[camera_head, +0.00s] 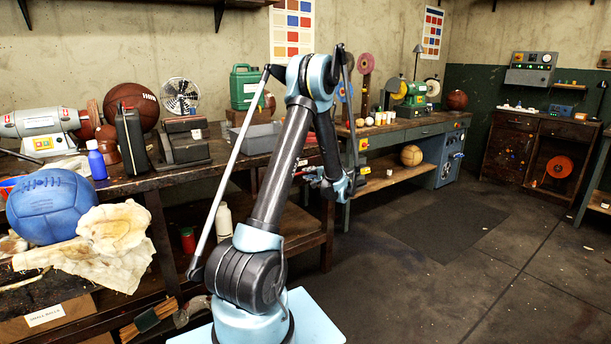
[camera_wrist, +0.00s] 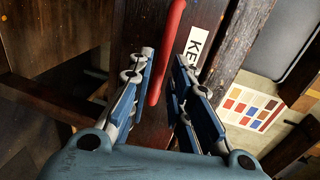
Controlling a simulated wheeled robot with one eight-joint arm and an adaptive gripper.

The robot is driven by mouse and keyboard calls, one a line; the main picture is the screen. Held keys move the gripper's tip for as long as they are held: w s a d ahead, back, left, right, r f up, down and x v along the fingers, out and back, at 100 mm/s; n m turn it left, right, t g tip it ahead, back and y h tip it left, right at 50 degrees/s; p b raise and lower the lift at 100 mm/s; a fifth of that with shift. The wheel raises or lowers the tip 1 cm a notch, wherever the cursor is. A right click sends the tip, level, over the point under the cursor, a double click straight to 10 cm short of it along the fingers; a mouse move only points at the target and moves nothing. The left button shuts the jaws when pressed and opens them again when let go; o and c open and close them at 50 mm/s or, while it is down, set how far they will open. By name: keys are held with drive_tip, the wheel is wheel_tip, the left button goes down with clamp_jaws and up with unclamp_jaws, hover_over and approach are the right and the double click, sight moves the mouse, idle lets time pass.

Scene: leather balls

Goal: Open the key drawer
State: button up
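In the wrist view, a red bar handle (camera_wrist: 171,42) runs lengthwise across a dark wooden drawer front (camera_wrist: 138,28). A white label (camera_wrist: 196,50) beside the handle shows the letters "KE"; the rest is cut off from sight. My gripper (camera_wrist: 164,57) has its two blue-grey fingers apart, with the handle passing between the fingertips. A gap shows on the right side; I cannot tell whether the left finger touches the handle. In the head view, my gripper (camera_head: 338,188) is low by the benches, and the handle cannot be made out there.
The left workbench (camera_head: 150,187) carries a blue ball (camera_head: 49,207), leather scraps (camera_head: 115,228) and tools. A further bench (camera_head: 405,132) stands behind my gripper, with a tan ball (camera_head: 411,155) on its lower shelf. Open floor (camera_head: 440,270) lies to the right.

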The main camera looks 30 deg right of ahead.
drive_tip(key=shift+x, duration=2.3)
